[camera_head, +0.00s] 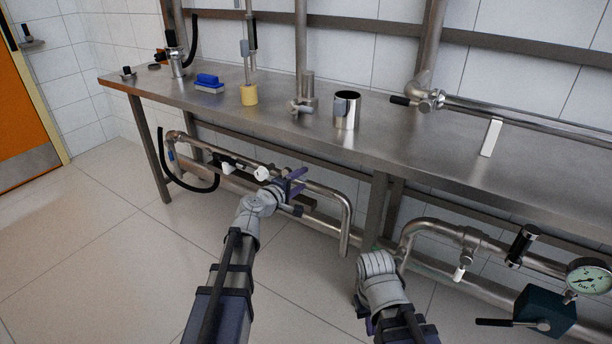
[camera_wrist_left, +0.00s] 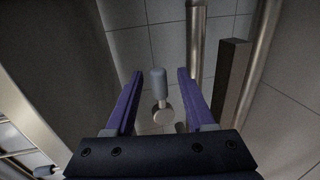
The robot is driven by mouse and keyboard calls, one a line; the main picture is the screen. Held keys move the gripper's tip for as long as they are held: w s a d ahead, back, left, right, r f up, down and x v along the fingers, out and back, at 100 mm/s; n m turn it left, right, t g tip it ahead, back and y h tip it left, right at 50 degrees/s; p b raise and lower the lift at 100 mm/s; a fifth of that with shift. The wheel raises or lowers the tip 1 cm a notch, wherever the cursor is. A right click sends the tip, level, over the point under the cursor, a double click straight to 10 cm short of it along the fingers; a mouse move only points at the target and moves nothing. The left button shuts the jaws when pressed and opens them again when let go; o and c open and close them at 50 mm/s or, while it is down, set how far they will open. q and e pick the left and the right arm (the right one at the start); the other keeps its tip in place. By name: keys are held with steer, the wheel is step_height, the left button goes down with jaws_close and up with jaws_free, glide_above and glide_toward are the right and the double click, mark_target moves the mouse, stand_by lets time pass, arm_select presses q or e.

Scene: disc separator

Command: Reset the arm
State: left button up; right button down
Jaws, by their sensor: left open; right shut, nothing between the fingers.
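My left arm reaches from the bottom of the head view to the front of the steel bench. Its left gripper (camera_head: 297,182), with purple fingers, is below the bench edge beside the low pipework. In the left wrist view the two purple fingers are apart. A small grey-blue valve handle (camera_wrist_left: 159,84) on a round knob appears between them, and I cannot tell how far beyond the fingertips it is. My right arm (camera_head: 379,280) ends in a grey wrist near a bench leg. Its fingers are hidden from the head view.
The steel bench (camera_head: 420,150) holds a metal cup (camera_head: 346,112), a blue brush (camera_head: 208,82) and a yellow-based post (camera_head: 249,95). Low pipes (camera_head: 330,190) run under it. A gauge (camera_head: 588,277) and a dark valve box (camera_head: 545,311) stand at right. Floor at left is clear.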

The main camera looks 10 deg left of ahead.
arm_select(q)
steer(key=v, duration=0.3)
steer(key=shift+s, duration=0.2)
steer(key=s+d+f+m+g+p, duration=0.1)
steer(key=s+d+f+m+g, duration=0.45)
steer(key=s+d, duration=0.2)
steer(key=s+d+f+m+g+p, duration=0.1)
steer(key=s+d+f+m+g, duration=0.4)
steer(key=d, duration=0.4)
steer(key=s+a+f+m+g+y+p, duration=0.1)
steer(key=s+f+m+g+y, duration=0.15)
steer(key=s, duration=0.45)
steer(key=s+a+f+m+g+y, duration=0.15)
steer(key=s+m+y, duration=0.25)
steer(key=s, duration=0.4)
step_height(320, 180, up, 38)
steer(key=p, duration=3.8)
steer(key=shift+s+a+m, duration=0.25)
steer(key=shift+s+m, duration=0.05)
